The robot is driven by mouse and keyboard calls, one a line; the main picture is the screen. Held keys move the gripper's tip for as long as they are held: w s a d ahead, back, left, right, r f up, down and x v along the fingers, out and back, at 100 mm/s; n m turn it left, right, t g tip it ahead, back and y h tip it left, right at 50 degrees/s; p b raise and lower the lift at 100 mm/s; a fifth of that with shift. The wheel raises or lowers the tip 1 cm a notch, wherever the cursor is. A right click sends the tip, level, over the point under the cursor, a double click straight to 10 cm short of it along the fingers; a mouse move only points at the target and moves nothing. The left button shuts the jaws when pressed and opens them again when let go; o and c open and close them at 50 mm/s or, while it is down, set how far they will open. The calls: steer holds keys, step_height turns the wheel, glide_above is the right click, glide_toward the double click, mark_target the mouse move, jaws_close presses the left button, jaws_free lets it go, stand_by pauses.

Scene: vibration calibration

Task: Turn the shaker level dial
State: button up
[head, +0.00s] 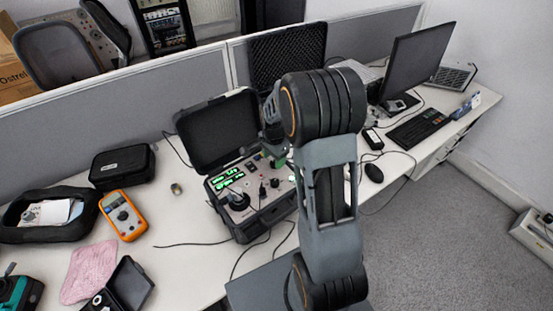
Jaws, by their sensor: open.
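The shaker unit is an open black case (248,224) on the white desk, with its lid (217,127) raised at the back. Its light panel carries green lit displays (228,178), a round black piece (238,200) at the front left and several small dark knobs (274,183). I cannot tell which knob is the level dial. My gripper (270,156) is over the back right of the panel, open, and partly hidden by my arm. I see nothing held in it. My arm also hides the right side of the panel, and contact with a knob cannot be made out.
An orange multimeter (123,215), a black pouch (123,166) and a pink cloth (88,270) lie to the left. A monitor (416,62), keyboard (417,127) and mouse (373,173) are to the right. Cables run around the case. A grey partition stands behind the desk.

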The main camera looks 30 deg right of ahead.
steer(key=shift+f, duration=1.05)
